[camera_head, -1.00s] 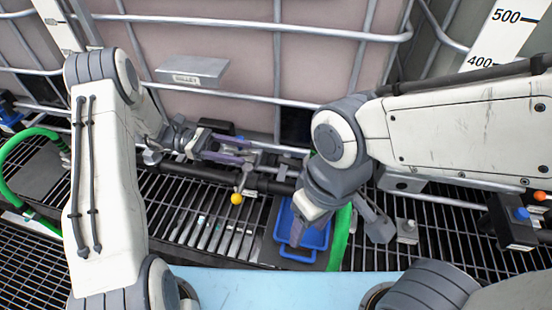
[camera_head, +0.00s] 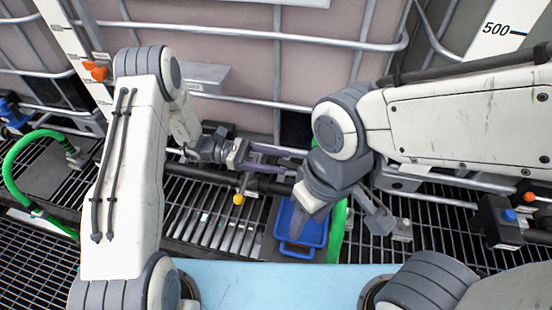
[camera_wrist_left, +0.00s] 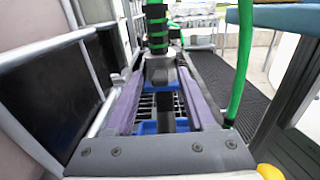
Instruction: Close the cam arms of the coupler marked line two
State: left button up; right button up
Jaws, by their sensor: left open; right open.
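My left gripper (camera_head: 275,162) is open, its purple fingers pointing right along the pipe in the head view. In the left wrist view, the fingers (camera_wrist_left: 163,108) stand apart on either side of a grey coupler-like fitting (camera_wrist_left: 162,76), which has a black hose with green bands above it. I cannot tell whether the fingers touch it. No line two marking is readable, and the state of its cam arms is unclear. My right gripper (camera_head: 297,222) is open, pointing down over a blue tray (camera_head: 318,240); its arm hides the fitting in the head view.
A black pipe (camera_head: 205,176) runs over the grating, with a yellow ball handle (camera_head: 239,199) below it. Green hoses stand at left (camera_head: 14,160) and right (camera_head: 338,232). Cage bars (camera_head: 277,75) rise behind.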

pick_arm(q)
jog(key=shift+c, duration=0.3)
grip_shut()
jog(key=shift+r, duration=0.15)
